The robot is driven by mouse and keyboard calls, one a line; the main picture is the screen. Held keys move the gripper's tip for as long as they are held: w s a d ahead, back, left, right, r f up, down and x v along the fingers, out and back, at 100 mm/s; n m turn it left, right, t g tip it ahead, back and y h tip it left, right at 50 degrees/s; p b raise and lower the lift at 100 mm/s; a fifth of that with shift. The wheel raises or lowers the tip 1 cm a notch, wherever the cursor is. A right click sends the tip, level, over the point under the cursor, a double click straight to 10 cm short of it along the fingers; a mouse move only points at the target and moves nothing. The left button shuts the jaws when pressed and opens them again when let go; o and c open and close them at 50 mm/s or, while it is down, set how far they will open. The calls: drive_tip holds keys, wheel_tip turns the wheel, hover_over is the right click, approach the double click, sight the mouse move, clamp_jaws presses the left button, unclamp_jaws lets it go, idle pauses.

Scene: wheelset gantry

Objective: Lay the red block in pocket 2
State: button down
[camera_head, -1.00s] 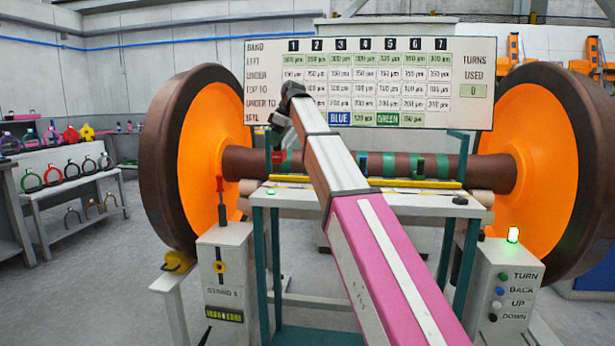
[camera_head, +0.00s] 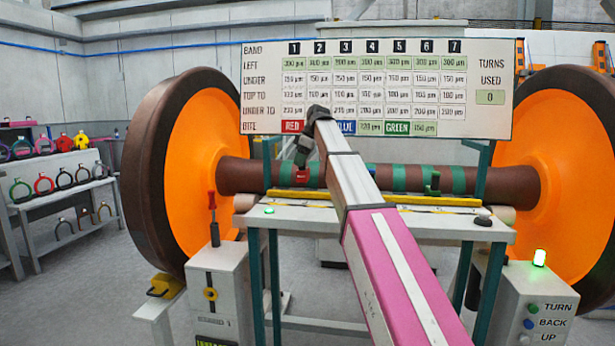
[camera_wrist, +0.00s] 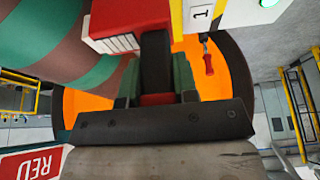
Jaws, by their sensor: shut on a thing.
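The red block (camera_head: 302,176) is at the end of my arm, in front of the left part of the brown axle with green bands (camera_head: 400,178). My gripper (camera_head: 301,164) is shut on it. In the wrist view, the red block (camera_wrist: 110,18) shows at the top, with a pale ribbed face below, partly behind my dark gripper (camera_wrist: 155,60). I cannot tell whether the block touches the axle. A white plate marked 1 (camera_wrist: 202,14) is right of the block. I cannot make out pocket 2 by any label.
Large orange-faced wheels (camera_head: 205,150) stand at both ends. A board of figures (camera_head: 380,90) hangs behind. A red-handled tool (camera_head: 212,205) stands at left.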

sight(308, 172)
drive_tip(key=d, duration=0.1)
drive_tip(key=w+d+f, duration=0.1)
drive_tip(key=shift+d+f, duration=0.3)
drive_tip(key=shift+f, duration=2.05)
drive_tip(key=shift+f, duration=0.1)
drive_tip(key=c, duration=0.9)
unclamp_jaws()
drive_tip(key=v, duration=1.2)
drive_tip(key=shift+s, duration=0.1)
